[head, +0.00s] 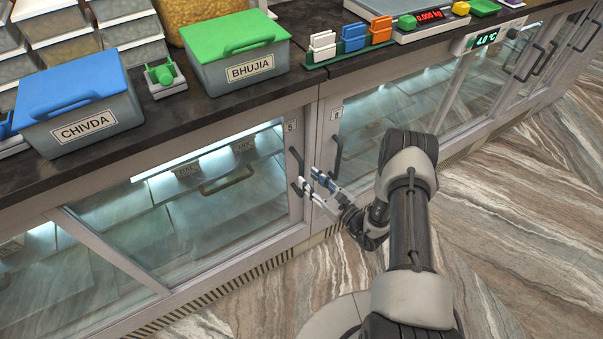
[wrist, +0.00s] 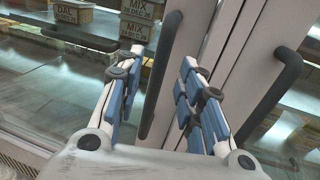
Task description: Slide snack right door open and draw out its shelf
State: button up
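The snack right door (head: 293,207), marked 5, is a framed glass door that looks shut. Its dark vertical handle (head: 296,162) is on the right frame; in the wrist view the handle (wrist: 163,70) stands between my fingers. My gripper (head: 310,187) is open, with visible gaps on both sides of the handle and no clear contact. Behind the glass is the shelf, with its dark pull handle (head: 226,180) and boxes labelled DAL (wrist: 74,12) and MIX (wrist: 136,28). The fingers hide the handle's lower part in the head view.
A neighbouring door with its own dark handle (head: 337,157) is just right; that handle (wrist: 268,92) is close outside my right finger. Above, the dark countertop (head: 180,125) carries a green-lidded BHUJIA tub (head: 240,65) and a blue-lidded CHIVDA tub (head: 80,125). The floor in front is clear.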

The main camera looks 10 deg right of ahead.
aim_at(303, 174)
jog(key=x, duration=0.5)
jog(key=shift+b, duration=0.3)
jog(key=shift+c, duration=0.6)
grip_shut()
